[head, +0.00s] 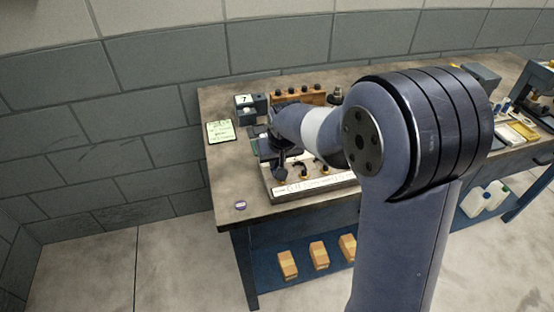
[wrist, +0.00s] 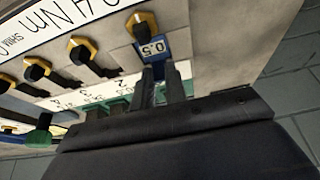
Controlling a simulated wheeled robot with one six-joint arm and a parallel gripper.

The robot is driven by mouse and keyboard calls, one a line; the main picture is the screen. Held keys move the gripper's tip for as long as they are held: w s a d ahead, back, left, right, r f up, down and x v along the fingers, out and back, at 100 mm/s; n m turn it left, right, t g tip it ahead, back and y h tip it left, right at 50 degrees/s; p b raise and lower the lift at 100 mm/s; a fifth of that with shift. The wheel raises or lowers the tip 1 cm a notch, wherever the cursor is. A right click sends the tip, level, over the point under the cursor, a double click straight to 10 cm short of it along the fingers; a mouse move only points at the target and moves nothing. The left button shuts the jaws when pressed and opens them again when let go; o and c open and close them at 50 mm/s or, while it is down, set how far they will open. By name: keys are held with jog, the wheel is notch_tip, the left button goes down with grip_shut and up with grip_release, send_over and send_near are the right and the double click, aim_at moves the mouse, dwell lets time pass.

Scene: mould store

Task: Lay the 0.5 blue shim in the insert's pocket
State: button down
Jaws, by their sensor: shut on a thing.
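In the wrist view the blue shim (wrist: 152,48) shows as a blue tag marked 0.5, beside a black and yellow knob (wrist: 142,25). It lies at the end of a row of similar knobs on the pale shim rack (wrist: 112,58). My gripper (wrist: 160,75) is shut on the blue shim, its dark fingers reaching the tag's near edge. I cannot make out the insert's pocket; my arm covers much of the bench.
A dark block marked 7 (head: 246,100), a wooden block with knobs (head: 300,97) and a green note (head: 220,131) stand behind and left of the rack. A small round thing (head: 240,205) lies at front left. The bench's left front is otherwise clear.

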jog(key=shift+f, duration=0.3)
jog(key=shift+r, duration=0.3)
dwell(0.7)
jog(key=c, duration=1.3)
grip_release()
jog(key=shift+c, duration=0.2)
jog(key=shift+o, duration=0.4)
jog(key=o, duration=0.3)
jog(key=shift+r, duration=0.15)
